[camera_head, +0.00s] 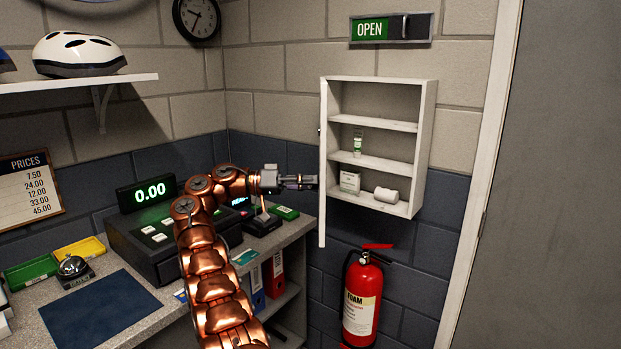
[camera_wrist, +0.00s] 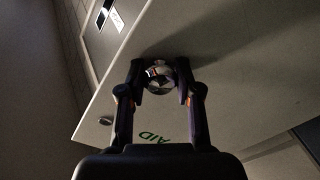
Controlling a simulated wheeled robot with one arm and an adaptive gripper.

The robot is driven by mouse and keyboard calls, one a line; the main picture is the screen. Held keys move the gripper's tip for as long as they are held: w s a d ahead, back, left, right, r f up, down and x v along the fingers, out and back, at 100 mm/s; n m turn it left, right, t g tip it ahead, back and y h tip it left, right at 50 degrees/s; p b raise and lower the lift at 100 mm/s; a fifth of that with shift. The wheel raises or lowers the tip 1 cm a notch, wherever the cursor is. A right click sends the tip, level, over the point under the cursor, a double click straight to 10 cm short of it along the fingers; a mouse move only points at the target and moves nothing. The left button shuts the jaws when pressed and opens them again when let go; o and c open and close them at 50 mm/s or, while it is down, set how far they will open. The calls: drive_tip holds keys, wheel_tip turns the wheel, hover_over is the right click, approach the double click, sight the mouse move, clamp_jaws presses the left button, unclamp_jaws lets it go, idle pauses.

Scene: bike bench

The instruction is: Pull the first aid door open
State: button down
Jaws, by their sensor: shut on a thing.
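The white first aid cabinet (camera_head: 428,140) hangs on the wall with its shelves exposed. Its door (camera_head: 323,160) stands swung out on the left side and shows nearly edge-on in the head view. In the wrist view the door's face (camera_wrist: 230,70) fills much of the picture, with green "AID" lettering partly hidden by my gripper. My gripper (camera_head: 312,182) is at the outer side of the door. In the wrist view its fingers (camera_wrist: 162,82) are shut on a round shiny knob (camera_wrist: 160,74) on the door.
A small bottle (camera_head: 357,143), a box (camera_head: 350,181) and a white roll (camera_head: 386,195) sit inside the cabinet. A red fire extinguisher (camera_head: 361,300) is below it. The counter with a cash register (camera_head: 160,235) is at left. A grey door (camera_head: 550,180) is at right.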

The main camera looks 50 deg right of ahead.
drive_tip(key=shift+s, duration=0.1)
drive_tip(key=c, duration=0.8)
unclamp_jaws()
drive_tip(key=shift+o, duration=0.2)
drive_tip(key=shift+d, duration=0.1)
